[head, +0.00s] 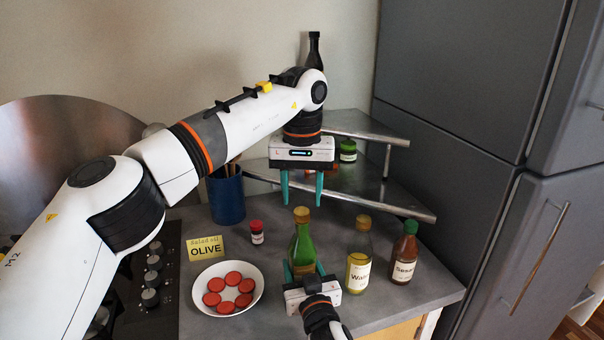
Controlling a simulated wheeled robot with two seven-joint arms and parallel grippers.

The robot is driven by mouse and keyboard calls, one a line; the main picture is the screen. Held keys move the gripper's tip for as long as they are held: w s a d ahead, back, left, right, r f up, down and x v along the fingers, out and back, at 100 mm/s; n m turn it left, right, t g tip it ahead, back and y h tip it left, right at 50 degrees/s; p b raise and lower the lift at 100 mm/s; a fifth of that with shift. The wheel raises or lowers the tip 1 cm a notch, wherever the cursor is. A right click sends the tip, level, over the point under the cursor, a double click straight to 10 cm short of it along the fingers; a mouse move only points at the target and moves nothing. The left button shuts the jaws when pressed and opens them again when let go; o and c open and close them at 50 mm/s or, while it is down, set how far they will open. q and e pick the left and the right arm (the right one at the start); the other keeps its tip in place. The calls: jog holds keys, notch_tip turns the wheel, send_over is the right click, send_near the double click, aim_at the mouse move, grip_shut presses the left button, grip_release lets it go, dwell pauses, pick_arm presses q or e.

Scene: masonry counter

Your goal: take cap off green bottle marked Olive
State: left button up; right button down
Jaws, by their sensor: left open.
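The green bottle (302,243) stands upright on the counter with a gold-brown cap (301,214) on its neck. Its front label is hidden behind my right gripper. My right gripper (303,268) has its teal fingers on both sides of the bottle's lower body and appears shut on it. My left gripper (302,190) is open and empty, pointing down just above the cap, with clear space between its fingers. A yellow card (205,248) reading "Salad oil OLIVE" stands to the left.
Right of the green bottle stand a yellow oil bottle (359,255) and a brown, green-capped bottle (404,254). A white plate (257,281) with red discs, a small red-capped jar (257,232) and a blue utensil pot (226,197) are left. A corner shelf (390,203) stands behind.

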aim_at(302, 211)
pick_arm(q)
jog(key=shift+f, duration=1.7)
